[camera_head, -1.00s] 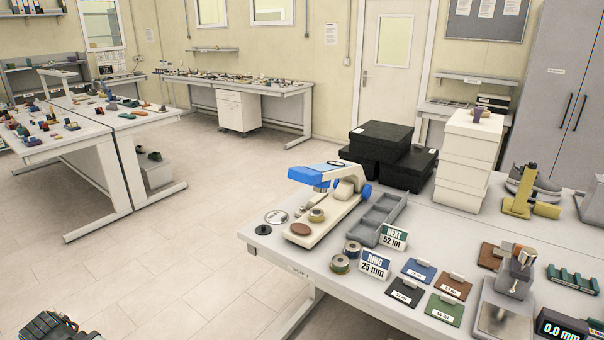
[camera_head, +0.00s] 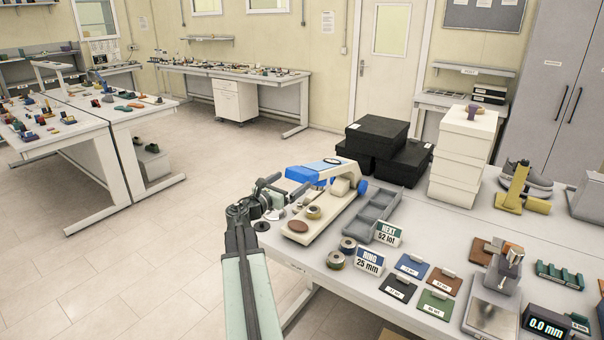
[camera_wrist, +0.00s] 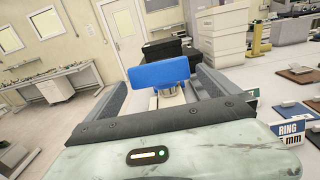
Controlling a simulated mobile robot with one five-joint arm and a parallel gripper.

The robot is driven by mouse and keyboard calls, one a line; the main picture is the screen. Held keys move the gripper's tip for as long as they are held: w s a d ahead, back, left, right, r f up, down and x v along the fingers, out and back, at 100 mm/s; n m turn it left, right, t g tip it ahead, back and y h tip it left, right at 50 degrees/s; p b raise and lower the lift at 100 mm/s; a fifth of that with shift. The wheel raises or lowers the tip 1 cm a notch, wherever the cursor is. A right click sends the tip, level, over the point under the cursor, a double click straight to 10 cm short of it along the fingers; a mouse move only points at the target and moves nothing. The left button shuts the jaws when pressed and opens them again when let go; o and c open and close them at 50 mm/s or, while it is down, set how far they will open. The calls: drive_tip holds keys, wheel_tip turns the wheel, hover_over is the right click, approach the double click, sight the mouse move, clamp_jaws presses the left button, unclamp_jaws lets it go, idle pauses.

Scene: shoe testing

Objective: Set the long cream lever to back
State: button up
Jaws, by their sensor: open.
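A press-like device with a cream base (camera_head: 322,222) stands at the table's left edge. Its long cream lever (camera_head: 345,168) runs above the base and ends in a wide blue grip (camera_head: 300,174) on the left. My gripper (camera_head: 272,194) is open, at the device's left side, close to the blue grip. In the wrist view the blue grip (camera_wrist: 158,73) shows between the spread fingers of my gripper (camera_wrist: 160,82). Contact cannot be told. The lever's cream part is mostly hidden behind the grip there.
A grey divided tray (camera_head: 370,215) lies right of the device. Tape rolls (camera_head: 336,260), label signs (camera_head: 370,258) and coloured cards (camera_head: 412,266) lie in front. Black boxes (camera_head: 376,140) and white boxes (camera_head: 462,155) stand behind. Open floor lies left of the table.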

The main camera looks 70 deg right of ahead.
sight(302, 174)
drive_tip(key=x, duration=0.7)
drive_tip(key=shift+d, duration=0.1)
